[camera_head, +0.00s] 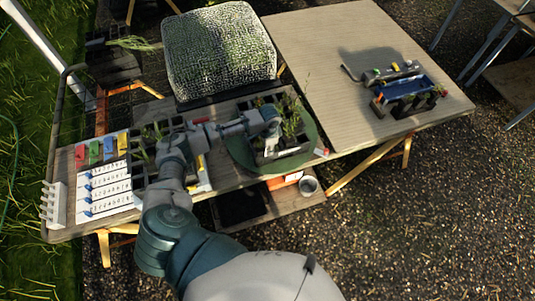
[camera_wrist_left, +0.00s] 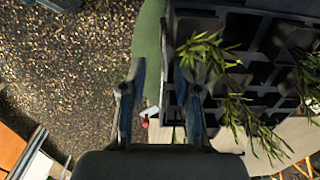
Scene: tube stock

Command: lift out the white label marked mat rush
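My left gripper (camera_head: 272,128) is over the black cell tray (camera_head: 268,156) of green plants on the round green disc (camera_head: 240,158). In the left wrist view the gripper (camera_wrist_left: 158,70) is open, with nothing between its fingers. The black tray (camera_wrist_left: 238,20) and leafy sprigs (camera_wrist_left: 208,50) lie beside and beyond its right finger. A small white piece with a red end (camera_wrist_left: 148,113) shows below, between the fingers; a red and white piece is also by the disc's edge in the head view (camera_head: 322,152). I cannot read any mat rush label. My right gripper is out of view.
A wire-mesh covered block (camera_head: 218,50) stands behind. Another table (camera_head: 340,45) at the right holds a blue tray (camera_head: 408,88) with dark pots. Number strips (camera_head: 105,188) and coloured cards (camera_head: 95,150) lie at the left.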

